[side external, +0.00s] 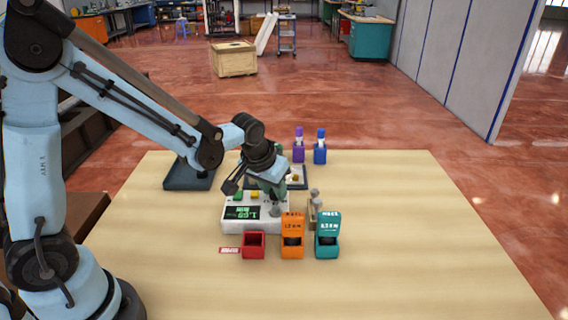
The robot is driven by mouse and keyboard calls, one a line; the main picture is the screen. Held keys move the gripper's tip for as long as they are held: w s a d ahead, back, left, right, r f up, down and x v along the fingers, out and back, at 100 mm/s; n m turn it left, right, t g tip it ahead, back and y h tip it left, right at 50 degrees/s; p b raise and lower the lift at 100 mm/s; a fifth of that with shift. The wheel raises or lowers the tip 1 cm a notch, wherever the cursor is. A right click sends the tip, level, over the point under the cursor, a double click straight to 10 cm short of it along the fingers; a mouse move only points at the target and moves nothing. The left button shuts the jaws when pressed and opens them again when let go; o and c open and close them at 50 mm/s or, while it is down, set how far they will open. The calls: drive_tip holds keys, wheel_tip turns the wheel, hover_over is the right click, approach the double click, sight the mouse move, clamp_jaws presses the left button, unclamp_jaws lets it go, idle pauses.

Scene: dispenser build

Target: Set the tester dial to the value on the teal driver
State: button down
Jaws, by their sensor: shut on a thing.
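The tester is a pale box (232,225) on the table with a dark screen (243,212) showing green digits too small to read surely. A grey knob-like part (275,210) is at its right end, but I cannot tell whether this is the dial. My gripper (272,182) points down over that end and is shut on a dark teal-green thing (279,184), which looks like the teal driver. The jaws partly hide it. Any value on it is unreadable, and I cannot tell whether it touches the tester.
A red bin (253,245), an orange dispenser (292,224) and a teal dispenser (327,225) stand in front. A tan block (312,217) is right of the tester. Purple (298,153) and blue (320,154) drivers stand behind, near dark trays (180,182). The table's right side is clear.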

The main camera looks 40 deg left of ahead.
drive_tip(key=m+h, duration=0.1)
drive_tip(key=m, duration=0.3)
drive_tip(key=m+h, duration=0.1)
drive_tip(key=m, duration=0.1)
drive_tip(key=shift+a+m+h, duration=0.25)
drive_tip(key=shift+m+h, duration=0.05)
drive_tip(key=shift+m, duration=0.1)
idle(0.4)
drive_tip(key=c, duration=1.1)
unclamp_jaws()
drive_tip(key=shift+r, duration=0.1)
drive_tip(key=v, duration=1.2)
drive_tip(key=shift+a, duration=0.1)
